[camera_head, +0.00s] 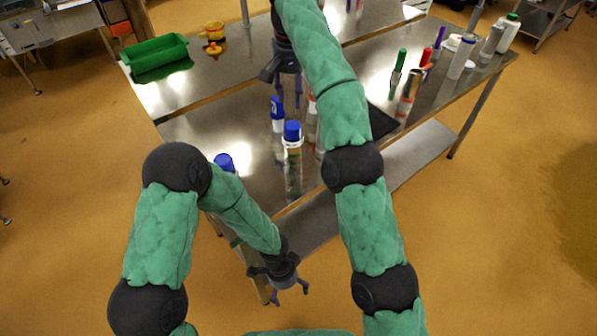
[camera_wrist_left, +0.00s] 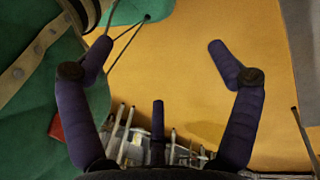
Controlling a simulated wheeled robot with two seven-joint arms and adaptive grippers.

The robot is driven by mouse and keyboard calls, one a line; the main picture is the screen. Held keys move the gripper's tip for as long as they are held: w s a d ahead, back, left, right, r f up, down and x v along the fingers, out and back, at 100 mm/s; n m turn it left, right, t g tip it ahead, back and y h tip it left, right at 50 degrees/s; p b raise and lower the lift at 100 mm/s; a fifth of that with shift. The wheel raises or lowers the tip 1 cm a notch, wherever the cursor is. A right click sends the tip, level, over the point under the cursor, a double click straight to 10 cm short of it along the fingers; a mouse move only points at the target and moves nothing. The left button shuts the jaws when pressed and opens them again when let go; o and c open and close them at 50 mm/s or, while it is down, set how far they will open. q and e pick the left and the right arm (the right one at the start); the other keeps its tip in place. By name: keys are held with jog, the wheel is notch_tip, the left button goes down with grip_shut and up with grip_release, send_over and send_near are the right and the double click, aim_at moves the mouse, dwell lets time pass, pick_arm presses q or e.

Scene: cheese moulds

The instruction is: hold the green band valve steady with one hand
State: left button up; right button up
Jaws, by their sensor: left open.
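I cannot make out for certain which thing is the green band valve. A slim upright piece with a green top (camera_head: 398,66) stands at the right of the steel table, apart from both grippers. My left gripper (camera_head: 290,295) is open and empty, low in front of the table's near edge. In the left wrist view its fingers (camera_wrist_left: 160,48) are spread over bare floor. My right gripper (camera_head: 289,104) is over the table behind the blue-capped bottles, its fingers pointing down and apart; nothing shows between them.
Blue-capped bottles (camera_head: 293,142) stand near the table's front. Several bottles, one white (camera_head: 508,34), stand at the right end. A dark mat (camera_head: 381,122) lies beside my right arm.

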pick_arm(q)
jog(key=w+d+r+m+t+y, duration=0.2)
jog(key=w+r+m+t+y, duration=0.1)
jog(key=w+r+m, duration=0.3)
jog(key=m+t+y, duration=0.2)
jog(key=m+t, duration=1.1)
send_near(292, 159)
jog(key=w, duration=0.1)
jog(key=x, duration=1.1)
jog(key=shift+w+a+f, duration=0.1)
jog(key=shift+a, duration=0.15)
